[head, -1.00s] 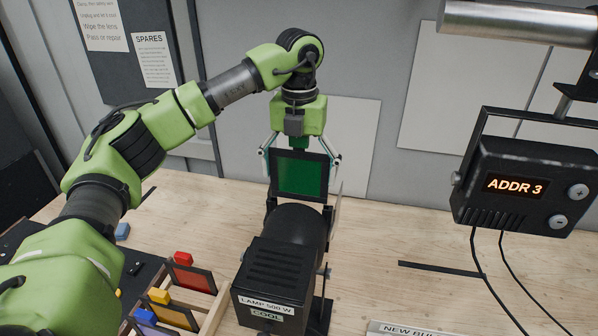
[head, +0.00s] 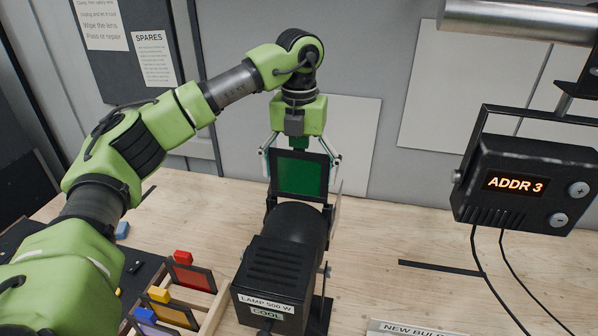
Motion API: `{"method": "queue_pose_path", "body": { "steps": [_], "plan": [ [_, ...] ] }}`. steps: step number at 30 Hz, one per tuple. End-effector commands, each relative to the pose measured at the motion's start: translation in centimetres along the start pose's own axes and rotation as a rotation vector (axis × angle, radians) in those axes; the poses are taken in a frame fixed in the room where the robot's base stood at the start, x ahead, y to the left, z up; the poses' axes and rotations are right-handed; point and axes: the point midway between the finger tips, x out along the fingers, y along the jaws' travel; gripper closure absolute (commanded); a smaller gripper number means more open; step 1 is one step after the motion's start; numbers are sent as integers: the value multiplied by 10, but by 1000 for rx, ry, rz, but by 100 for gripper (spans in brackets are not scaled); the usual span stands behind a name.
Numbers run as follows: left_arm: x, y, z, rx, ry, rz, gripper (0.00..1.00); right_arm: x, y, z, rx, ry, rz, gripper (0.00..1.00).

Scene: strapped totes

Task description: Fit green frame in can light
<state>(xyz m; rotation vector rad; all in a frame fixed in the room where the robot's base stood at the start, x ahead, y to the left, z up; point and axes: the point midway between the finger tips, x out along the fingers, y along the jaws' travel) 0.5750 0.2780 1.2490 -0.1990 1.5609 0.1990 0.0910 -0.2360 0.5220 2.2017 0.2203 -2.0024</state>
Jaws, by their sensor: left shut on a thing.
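The green frame (head: 299,174) is a dark square frame with a green gel pane. My left gripper (head: 300,150) is shut on its top tab, pointing down, and holds it upright behind the can light. The can light (head: 278,267) is a black lamp on the bench, with labels "LAMP 500 W" and "COOL" on its rear. Its front end faces away from me. The frame's lower edge is just above or at the lamp's front end; the lamp hides whether it sits in the holder. My right gripper is not in view.
A wooden rack (head: 208,306) at the lower left holds red, yellow and blue tabbed frames. A second lamp reading "ADDR 3" (head: 517,186) hangs from a pipe at the right, with cables below. The wooden bench (head: 430,240) is mostly clear right of the can light.

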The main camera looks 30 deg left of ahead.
Motion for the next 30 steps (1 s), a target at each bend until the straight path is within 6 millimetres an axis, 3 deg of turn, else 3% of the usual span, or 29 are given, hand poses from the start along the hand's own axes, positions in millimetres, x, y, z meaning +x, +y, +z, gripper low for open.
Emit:
{"method": "queue_pose_path", "body": {
  "steps": [30],
  "plan": [
    [27, 0, 0, -1, 0, 0, 36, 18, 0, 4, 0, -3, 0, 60]
  ]
}}
